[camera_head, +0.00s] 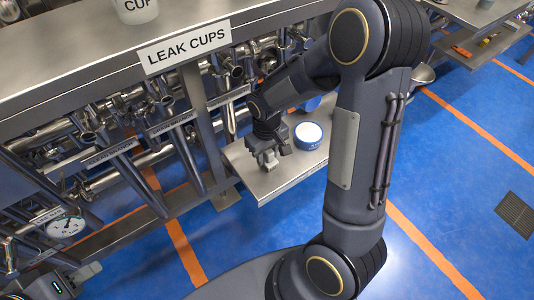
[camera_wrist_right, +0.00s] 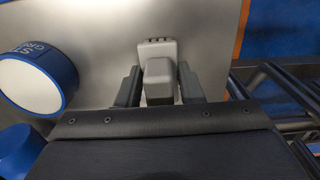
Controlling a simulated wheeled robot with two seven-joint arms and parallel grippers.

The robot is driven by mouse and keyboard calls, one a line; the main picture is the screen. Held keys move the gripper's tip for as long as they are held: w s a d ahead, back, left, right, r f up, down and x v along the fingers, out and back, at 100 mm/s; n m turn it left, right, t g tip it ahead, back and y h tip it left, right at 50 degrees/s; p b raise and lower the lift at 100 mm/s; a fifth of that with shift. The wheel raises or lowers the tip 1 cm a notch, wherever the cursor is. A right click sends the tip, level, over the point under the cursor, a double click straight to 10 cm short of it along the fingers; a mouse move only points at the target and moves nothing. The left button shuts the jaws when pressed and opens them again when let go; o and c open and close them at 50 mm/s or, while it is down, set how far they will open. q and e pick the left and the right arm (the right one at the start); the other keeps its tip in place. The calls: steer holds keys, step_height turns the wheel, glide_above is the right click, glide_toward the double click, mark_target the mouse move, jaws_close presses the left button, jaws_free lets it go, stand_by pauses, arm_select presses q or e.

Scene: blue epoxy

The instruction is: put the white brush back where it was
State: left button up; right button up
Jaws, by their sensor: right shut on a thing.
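My right gripper (camera_head: 267,148) is low over the metal shelf, at its left part. The right wrist view shows its two dark fingers (camera_wrist_right: 159,88) on either side of a pale grey-white block, the white brush (camera_wrist_right: 157,68), and they are shut on it. In the head view the brush is small and mostly covered by the fingers; I cannot tell whether it touches the shelf (camera_head: 285,182).
A round blue tub with a white lid (camera_head: 308,135) stands just right of my right gripper, also in the wrist view (camera_wrist_right: 32,84). A second blue thing (camera_wrist_right: 18,150) is beside it. Pipes and labelled racks are left, under the LEAK CUPS bench (camera_head: 75,50). The shelf front is bare.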

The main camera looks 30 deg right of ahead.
steer(key=shift+f, duration=0.15)
steer(key=o, duration=1)
steer(key=shift+c, duration=0.2)
